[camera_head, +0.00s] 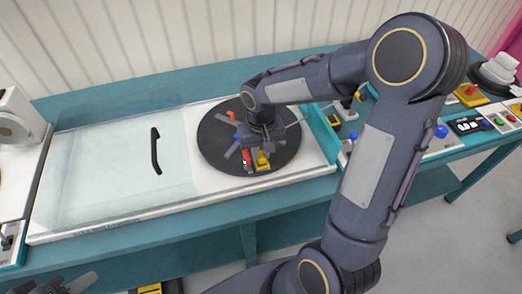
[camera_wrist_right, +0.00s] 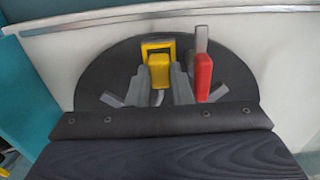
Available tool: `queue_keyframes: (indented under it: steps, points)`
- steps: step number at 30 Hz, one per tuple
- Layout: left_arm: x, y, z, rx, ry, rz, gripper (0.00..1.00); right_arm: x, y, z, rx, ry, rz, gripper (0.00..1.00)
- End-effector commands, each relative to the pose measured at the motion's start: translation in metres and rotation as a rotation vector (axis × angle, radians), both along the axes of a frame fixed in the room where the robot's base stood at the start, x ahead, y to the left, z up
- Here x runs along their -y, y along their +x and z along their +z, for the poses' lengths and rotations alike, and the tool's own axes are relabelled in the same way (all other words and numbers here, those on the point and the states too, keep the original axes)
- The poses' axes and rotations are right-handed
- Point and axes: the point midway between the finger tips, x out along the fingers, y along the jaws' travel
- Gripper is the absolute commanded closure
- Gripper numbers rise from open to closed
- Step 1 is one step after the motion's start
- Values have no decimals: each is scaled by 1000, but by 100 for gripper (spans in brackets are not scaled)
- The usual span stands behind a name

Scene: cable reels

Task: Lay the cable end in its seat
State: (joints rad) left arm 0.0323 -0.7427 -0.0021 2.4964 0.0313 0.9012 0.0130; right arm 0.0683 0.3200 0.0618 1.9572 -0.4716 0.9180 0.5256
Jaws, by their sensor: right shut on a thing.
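A round dark reel disc (camera_head: 218,150) lies on the white panel, and it fills the middle of the right wrist view (camera_wrist_right: 105,75). My right gripper (camera_head: 262,150) points down over its near part. In the right wrist view, my right gripper's grey fingers (camera_wrist_right: 160,75) are shut on a yellow cable end (camera_wrist_right: 159,70) with a grey cable below it. A yellow frame (camera_wrist_right: 147,44), apparently the seat, is right at the cable end's tip. I cannot tell whether the end lies fully inside it. My left gripper (camera_head: 62,285) is partly cut off at the lower left.
A red block (camera_wrist_right: 203,76) with a grey bar stands beside the fingers; more grey bars rise around the disc. A black handle (camera_head: 155,150) is on the clear panel to the left. Blue-knobbed and yellow devices (camera_head: 441,131) crowd the bench at right.

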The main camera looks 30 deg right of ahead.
Motion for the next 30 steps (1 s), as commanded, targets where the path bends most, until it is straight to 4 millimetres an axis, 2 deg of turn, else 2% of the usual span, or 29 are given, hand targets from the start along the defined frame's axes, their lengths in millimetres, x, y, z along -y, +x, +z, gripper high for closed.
queue_keyframes:
  steps: [30]
  points:
    - [0, 0, -8, 0, 0, 0, 64, 0, 0, -8, 0, 0, 0, 100]
